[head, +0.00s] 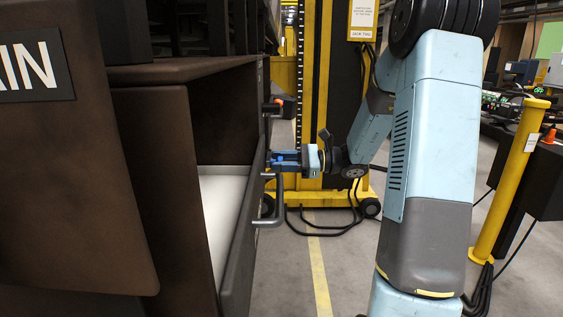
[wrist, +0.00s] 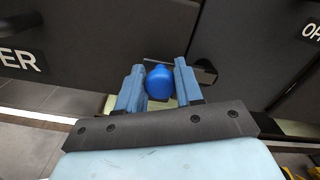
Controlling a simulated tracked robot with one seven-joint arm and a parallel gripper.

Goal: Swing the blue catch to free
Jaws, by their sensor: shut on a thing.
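The blue catch shows in the wrist view as a round blue knob (wrist: 159,82) between my two blue fingers. My gripper (wrist: 160,85) is shut on it, one finger on each side. In the head view my gripper (head: 275,159) reaches left to the edge of the dark brown railcar (head: 130,190), at the side of its open bay. The catch itself is hard to make out there, as the fingers cover it. A dark slot or plate (wrist: 206,72) shows just right of the fingers in the wrist view.
A grey bar handle (head: 270,222) sticks out from the railcar just below my gripper. A yellow jack column (head: 335,100) stands behind, with black cables on the floor. A yellow post (head: 510,180) stands at the right.

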